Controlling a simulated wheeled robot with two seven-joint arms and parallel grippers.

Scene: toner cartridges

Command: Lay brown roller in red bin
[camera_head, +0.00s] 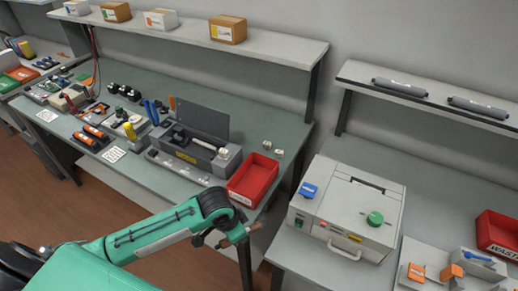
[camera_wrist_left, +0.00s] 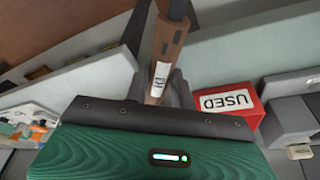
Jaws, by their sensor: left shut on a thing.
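My left gripper (camera_head: 226,238) is shut on the brown roller (camera_head: 247,231) and holds it in the air in front of the table's front edge. In the left wrist view the brown roller (camera_wrist_left: 166,42) points away from my gripper, with a white label on its side and a dark end. The red bin (camera_head: 253,180) sits at the right end of the green table, beyond the gripper and apart from the roller. In the left wrist view the red bin (camera_wrist_left: 237,122) shows a white label reading USED, right of the roller. My right gripper is not in view.
A grey machine (camera_head: 195,150) stands just left of the red bin. A light box-shaped device (camera_head: 345,208) stands on the right table. A second red bin (camera_head: 497,235), partly cut off, is labelled WASTE. Shelves with boxes and grey tubes run along the wall.

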